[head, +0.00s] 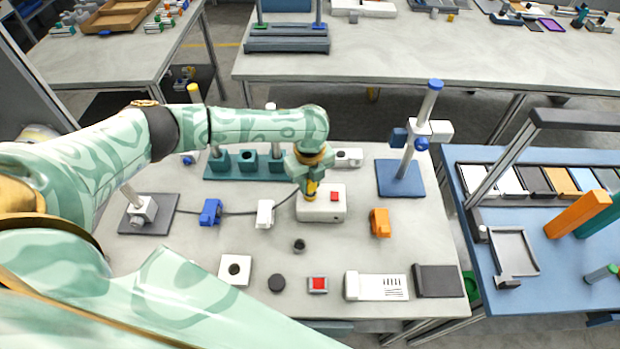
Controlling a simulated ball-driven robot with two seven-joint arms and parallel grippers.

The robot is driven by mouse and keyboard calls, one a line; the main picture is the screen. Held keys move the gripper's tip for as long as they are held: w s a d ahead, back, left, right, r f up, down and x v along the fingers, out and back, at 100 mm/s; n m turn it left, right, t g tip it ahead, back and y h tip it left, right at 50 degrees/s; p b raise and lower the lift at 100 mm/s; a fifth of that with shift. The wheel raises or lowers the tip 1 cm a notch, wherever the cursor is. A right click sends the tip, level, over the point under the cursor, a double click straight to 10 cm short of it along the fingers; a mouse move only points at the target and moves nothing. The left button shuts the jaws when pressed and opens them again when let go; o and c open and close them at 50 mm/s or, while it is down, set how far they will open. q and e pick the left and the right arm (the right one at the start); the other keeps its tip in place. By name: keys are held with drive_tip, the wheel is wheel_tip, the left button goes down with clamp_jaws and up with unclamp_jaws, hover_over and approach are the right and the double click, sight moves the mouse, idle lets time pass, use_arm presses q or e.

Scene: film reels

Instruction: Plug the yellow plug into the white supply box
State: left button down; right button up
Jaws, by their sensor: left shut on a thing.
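My left gripper (309,177) reaches in from the left and points down over the white supply box (325,211). It is shut on the yellow plug (311,188), which shows as a small yellow patch below the fingers at the box's upper left. A dark cable runs from there to the left across the table. The plug's lower end meets the box in the picture; I cannot tell whether it is seated in it. The box has a red button or switch (334,197) on top. My right gripper is not in view.
A blue plug (210,212) and a white plug (265,214) lie left of the box, an orange one (380,222) right. A stand (401,178) rises at the back right. A teal rack (225,173) is behind. Several small items line the table's front.

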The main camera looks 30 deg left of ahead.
use_arm(q)
drive_tip(key=shift+f, duration=0.7)
drive_tip(key=c, duration=1.1)
unclamp_jaws()
drive_tip(key=shift+r, duration=0.1)
wheel_tip(320, 180, up, 16)
drive_tip(key=p, duration=0.4)
drive_tip(key=shift+r, duration=0.15)
